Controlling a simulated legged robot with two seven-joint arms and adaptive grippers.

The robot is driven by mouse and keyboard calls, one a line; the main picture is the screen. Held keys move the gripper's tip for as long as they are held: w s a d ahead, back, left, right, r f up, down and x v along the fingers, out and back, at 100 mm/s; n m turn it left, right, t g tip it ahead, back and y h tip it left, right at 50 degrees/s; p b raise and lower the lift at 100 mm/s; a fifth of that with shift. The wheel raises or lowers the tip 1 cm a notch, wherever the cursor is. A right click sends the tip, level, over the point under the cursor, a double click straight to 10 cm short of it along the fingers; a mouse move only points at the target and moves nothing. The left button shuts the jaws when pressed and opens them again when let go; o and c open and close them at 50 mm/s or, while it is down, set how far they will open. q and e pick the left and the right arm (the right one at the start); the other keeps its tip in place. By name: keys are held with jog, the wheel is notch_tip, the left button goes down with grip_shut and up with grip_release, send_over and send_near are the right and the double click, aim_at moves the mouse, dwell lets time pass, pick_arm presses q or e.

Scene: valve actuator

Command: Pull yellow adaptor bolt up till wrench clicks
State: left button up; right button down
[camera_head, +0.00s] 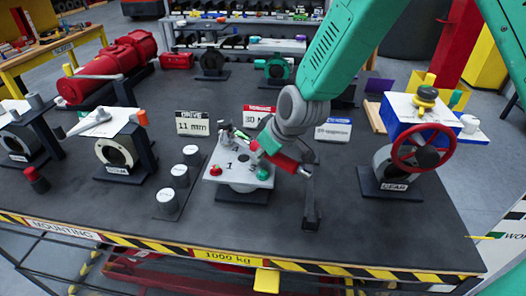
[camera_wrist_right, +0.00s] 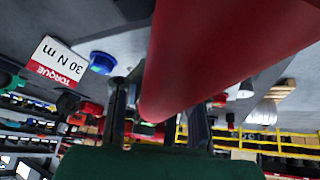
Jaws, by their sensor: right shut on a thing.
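My right gripper (camera_head: 290,158) comes down from the upper right in the head view. It is shut on a red wrench handle (camera_head: 279,161), which tilts over the white actuator plate (camera_head: 237,182). In the right wrist view the red handle (camera_wrist_right: 215,50) is large and runs between the dark fingers of the gripper (camera_wrist_right: 158,118). The wrench's head end lies near the plate's upper edge, partly hidden. A yellow knob-like piece (camera_head: 427,94) tops the blue-and-white block at right; I cannot tell if it is the adaptor bolt. No yellow bolt shows clearly at the plate. My left gripper is out of view.
A red handwheel valve (camera_head: 423,148) stands at right. A red-and-white torque sign (camera_head: 257,116) and a drive sign (camera_head: 193,122) stand behind the plate. Several grey cylinders (camera_head: 179,176) stand left of it. The table's front strip (camera_head: 228,258) is mostly clear.

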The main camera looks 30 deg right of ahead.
jog(key=shift+s+a+r+m+h+p, duration=0.15)
jog(key=shift+a+m+h+p, duration=0.15)
jog(key=shift+a+m, duration=0.3)
jog(key=shift+s+a+m+t+h+p, duration=0.1)
jog(key=shift+a+m+t+h+p, duration=0.2)
jog(key=shift+a+m+p, duration=0.25)
jog(key=shift+n, duration=0.25)
